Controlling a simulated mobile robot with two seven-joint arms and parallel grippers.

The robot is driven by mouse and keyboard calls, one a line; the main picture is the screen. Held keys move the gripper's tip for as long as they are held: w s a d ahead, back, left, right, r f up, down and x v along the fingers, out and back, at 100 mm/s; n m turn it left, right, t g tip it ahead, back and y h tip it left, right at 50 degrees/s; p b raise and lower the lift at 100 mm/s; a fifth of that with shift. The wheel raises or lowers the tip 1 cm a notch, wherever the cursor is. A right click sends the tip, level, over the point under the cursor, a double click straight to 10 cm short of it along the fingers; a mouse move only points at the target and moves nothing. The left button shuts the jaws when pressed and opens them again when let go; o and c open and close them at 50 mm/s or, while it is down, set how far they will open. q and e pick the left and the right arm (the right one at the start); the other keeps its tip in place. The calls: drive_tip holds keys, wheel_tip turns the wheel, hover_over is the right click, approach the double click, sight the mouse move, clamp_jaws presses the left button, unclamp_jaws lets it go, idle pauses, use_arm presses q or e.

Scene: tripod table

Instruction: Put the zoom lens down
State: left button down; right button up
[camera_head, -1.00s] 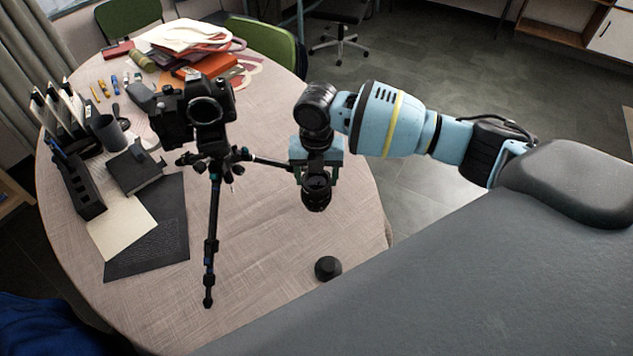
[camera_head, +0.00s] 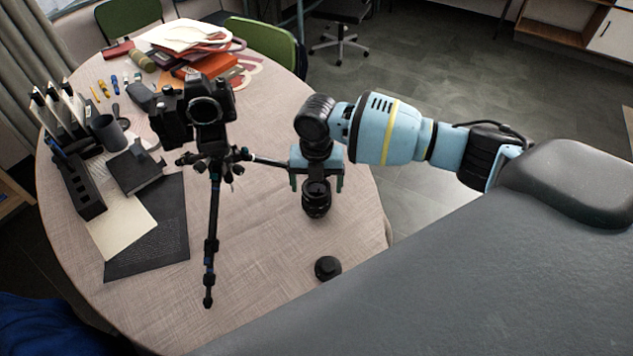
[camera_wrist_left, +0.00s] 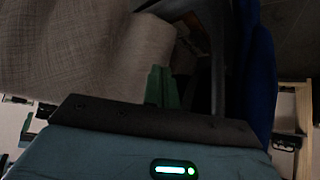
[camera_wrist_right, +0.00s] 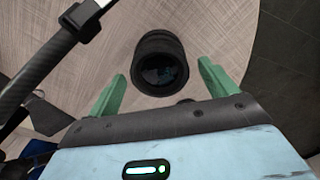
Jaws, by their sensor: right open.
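The black zoom lens (camera_head: 316,201) stands upright on the right part of the wooden table (camera_head: 270,290), below my right gripper (camera_head: 317,187). In the right wrist view the lens (camera_wrist_right: 160,66) shows its round glass end, between and beyond the green fingers (camera_wrist_right: 160,85). The fingers are spread wide, with visible gaps on both sides of the lens. In the left wrist view my left gripper (camera_wrist_left: 162,88) has its green fingers together and holds nothing visible. It is not visible in the head view.
A camera (camera_head: 205,105) on a tripod (camera_head: 212,220) stands left of the lens; one tripod leg reaches toward my right gripper. A small black round piece (camera_head: 327,268) lies nearer the front edge. Folders (camera_head: 190,40) and desk organisers (camera_head: 80,185) fill the back and left.

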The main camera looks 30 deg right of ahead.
wheel_tip(320, 180, up, 12)
idle(0.5)
